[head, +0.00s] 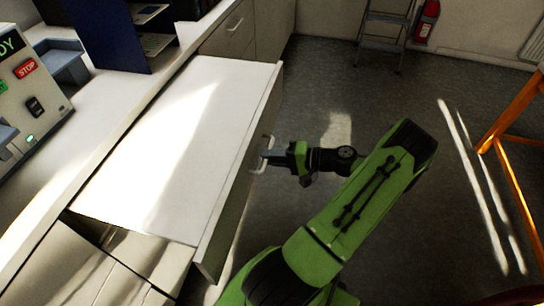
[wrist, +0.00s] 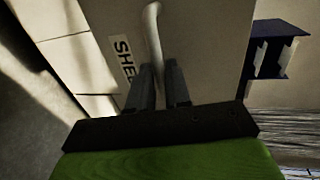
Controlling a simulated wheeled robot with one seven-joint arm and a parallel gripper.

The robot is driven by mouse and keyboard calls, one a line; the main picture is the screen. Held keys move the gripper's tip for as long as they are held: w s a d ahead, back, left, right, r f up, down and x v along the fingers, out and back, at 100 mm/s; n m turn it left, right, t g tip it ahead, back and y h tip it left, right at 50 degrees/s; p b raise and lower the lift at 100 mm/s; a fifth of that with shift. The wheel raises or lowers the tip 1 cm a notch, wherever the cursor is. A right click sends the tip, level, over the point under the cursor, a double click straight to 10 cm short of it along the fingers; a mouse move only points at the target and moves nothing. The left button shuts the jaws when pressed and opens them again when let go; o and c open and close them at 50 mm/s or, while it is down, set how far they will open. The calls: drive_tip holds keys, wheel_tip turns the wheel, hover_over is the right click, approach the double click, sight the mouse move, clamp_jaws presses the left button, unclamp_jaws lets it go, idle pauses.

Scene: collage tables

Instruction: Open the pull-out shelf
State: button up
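The pull-out shelf (head: 165,135) is a broad white board that stands out from the counter over the floor. Its front panel carries a pale bar handle (head: 263,155). My gripper (head: 268,155) is at this handle, reaching it from the right. In the wrist view the handle (wrist: 154,35) runs down between the two dark fingers of my gripper (wrist: 160,85), which look closed around it. A label (wrist: 124,58) starting with "SHE" is on the panel beside the handle; the fingers hide its end.
A white counter (head: 110,110) runs along the left, with a machine (head: 30,90) marked "STOP" and a dark blue stand (head: 110,35) on it. A stepladder (head: 385,30), a fire extinguisher (head: 427,22) and an orange frame (head: 510,110) stand beyond.

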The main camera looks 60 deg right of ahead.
drive_tip(key=shift+o, duration=1.4)
drive_tip(key=p+v, duration=0.2)
drive_tip(key=v, duration=1.3)
drive_tip(key=shift+s+p, duration=0.35)
drive_tip(key=shift+p, duration=0.05)
